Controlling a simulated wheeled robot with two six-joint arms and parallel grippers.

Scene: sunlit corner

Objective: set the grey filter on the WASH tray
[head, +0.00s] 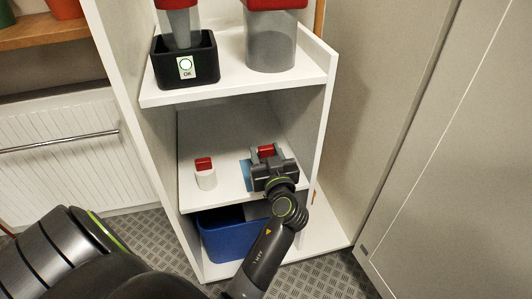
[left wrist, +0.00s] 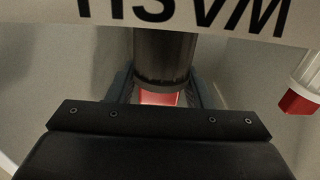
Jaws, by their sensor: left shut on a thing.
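My left gripper (head: 266,157) is over the right part of the middle shelf, shut on the red top (head: 266,150) of the grey filter. In the left wrist view the filter's grey cylinder (left wrist: 165,62) stands out from between the fingers, with its red part (left wrist: 158,98) between them. A white strip with upside-down letters reading WASH (left wrist: 200,14) crosses that view and hides the filter's far end. A blue patch (head: 245,174) shows beside the gripper on the shelf; most of it is hidden. I cannot tell whether the filter touches the tray.
A white filter with a red top (head: 206,179) stands left on the same shelf. Above are a black holder with an OK label (head: 207,66) and a grey container with a red lid (head: 271,48). A blue bin (head: 225,238) sits below. White side panels bound the shelf.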

